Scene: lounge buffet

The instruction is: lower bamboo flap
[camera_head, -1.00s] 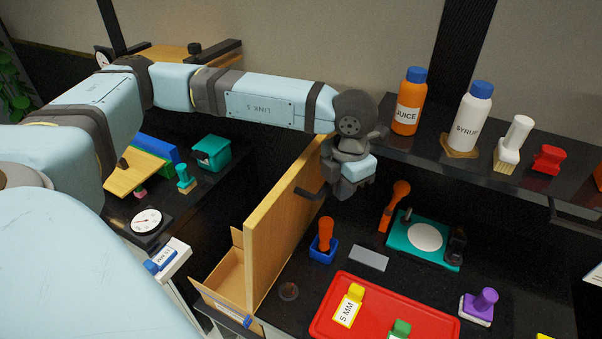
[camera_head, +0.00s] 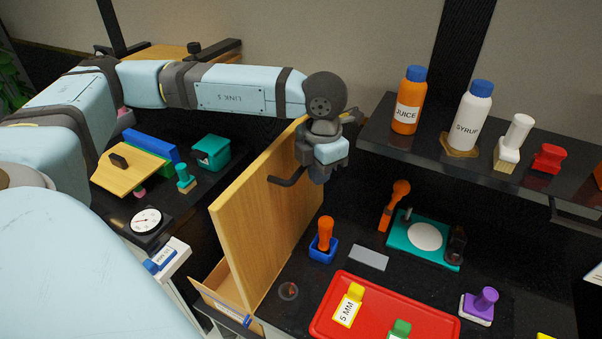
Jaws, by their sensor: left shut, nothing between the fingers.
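The bamboo flap (camera_head: 258,222) is a large light wood panel standing steeply on edge near the middle, with its top tipped to the left. A dark bar handle (camera_head: 287,179) sticks out from its broad face near the top. My left gripper (camera_head: 318,174) points down just right of the flap's far upper corner, close to the handle. It is shut and holds nothing. I cannot tell whether it touches the flap or handle. My right gripper is out of view.
A red tray (camera_head: 372,324), an orange-handled tool in a blue holder (camera_head: 323,252) and a teal board (camera_head: 400,246) lie right of the flap. An open wooden box (camera_head: 213,291) is below left. A shelf (camera_head: 375,141) holds bottles behind.

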